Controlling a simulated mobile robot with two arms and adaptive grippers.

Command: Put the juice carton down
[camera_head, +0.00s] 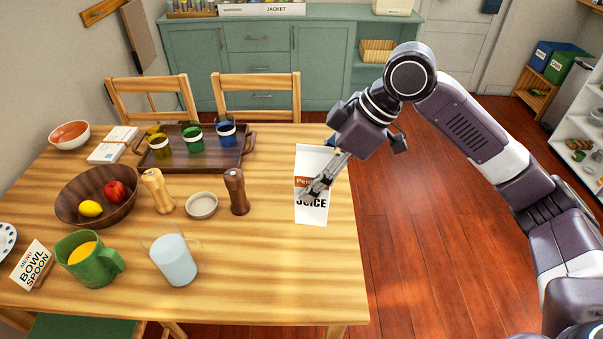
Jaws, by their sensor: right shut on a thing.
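The juice carton (312,210) is white with an orange band and the word JUICE. It is upright at the right edge of the wooden table (290,280). My right gripper (318,190) reaches in from the right and is shut on the carton, its fingers across the front and side. I cannot tell whether the carton's base touches the tabletop or is slightly above it. My left gripper is not in view.
A dark pepper mill (237,192), a small bowl (201,206) and a clear jug (173,258) stand left of the carton. A tray (185,160) with several cups lies behind. The table's front right is clear; its right edge is close.

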